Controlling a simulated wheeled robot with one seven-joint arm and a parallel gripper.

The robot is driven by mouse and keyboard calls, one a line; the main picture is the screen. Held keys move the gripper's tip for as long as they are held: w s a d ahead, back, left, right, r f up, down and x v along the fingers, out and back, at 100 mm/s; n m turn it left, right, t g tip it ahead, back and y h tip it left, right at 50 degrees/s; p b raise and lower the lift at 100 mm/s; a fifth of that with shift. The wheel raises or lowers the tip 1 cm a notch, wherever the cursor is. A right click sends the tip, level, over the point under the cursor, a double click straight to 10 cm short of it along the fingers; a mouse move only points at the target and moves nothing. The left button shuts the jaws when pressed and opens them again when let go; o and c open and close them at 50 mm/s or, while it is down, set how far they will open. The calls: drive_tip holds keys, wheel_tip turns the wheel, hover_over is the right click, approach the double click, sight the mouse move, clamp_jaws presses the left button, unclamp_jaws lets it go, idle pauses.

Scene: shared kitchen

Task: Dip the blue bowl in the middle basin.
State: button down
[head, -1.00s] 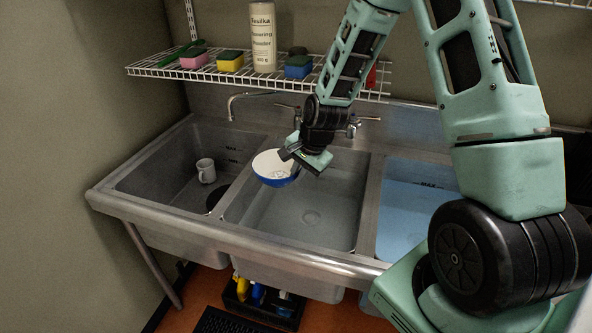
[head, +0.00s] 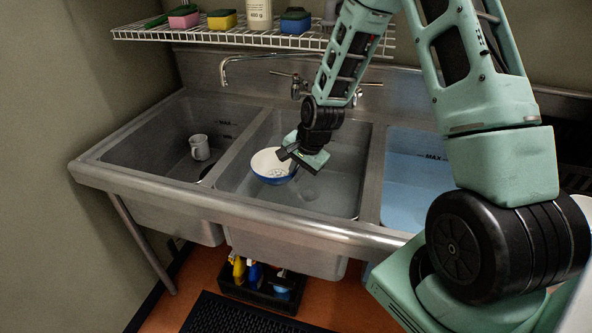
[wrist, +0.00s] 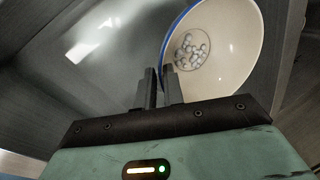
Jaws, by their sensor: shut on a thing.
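The blue bowl (head: 273,167), blue outside and white inside, is held at its rim by my gripper (head: 287,152). It is over or inside the left part of the middle basin (head: 330,196); its exact height is hard to tell. In the wrist view the jaws (wrist: 160,92) are shut on the near rim of the bowl (wrist: 232,70). Several small pale round pieces (wrist: 190,52) lie in the bowl. The middle basin shows grey walls and a grey floor, and its drain is partly visible beside the bowl.
The left basin (head: 150,150) holds a white mug (head: 199,147). The right basin (head: 415,170) looks light blue. A faucet (head: 250,57) is on the back wall, below a wire shelf (head: 220,36) with sponges. A black caddy of bottles (head: 262,290) stands beneath.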

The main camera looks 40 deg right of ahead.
wheel_tip(320, 180, down, 14)
drive_tip(key=b, duration=0.9)
drive_tip(key=shift+r, duration=0.1)
idle(2.6)
wheel_tip(320, 180, up, 2)
drive_tip(key=p, duration=0.7)
drive_tip(key=shift+r, duration=0.15)
drive_tip(key=shift+p, duration=0.55)
wheel_tip(320, 180, up, 25)
drive_tip(key=p, duration=1.9)
drive_tip(key=shift+s+a+r+p, duration=0.1)
drive_tip(key=shift+s+a+r, duration=0.15)
drive_tip(key=shift+s+a, duration=0.35)
drive_tip(key=shift+s+a+r+p, duration=0.1)
drive_tip(key=shift+s+a+r, duration=0.3)
drive_tip(key=shift+a, duration=0.3)
drive_tip(key=shift+s+a+r+p, duration=0.1)
drive_tip(key=shift+s+a+r, duration=0.05)
drive_tip(key=shift+s+a, duration=0.45)
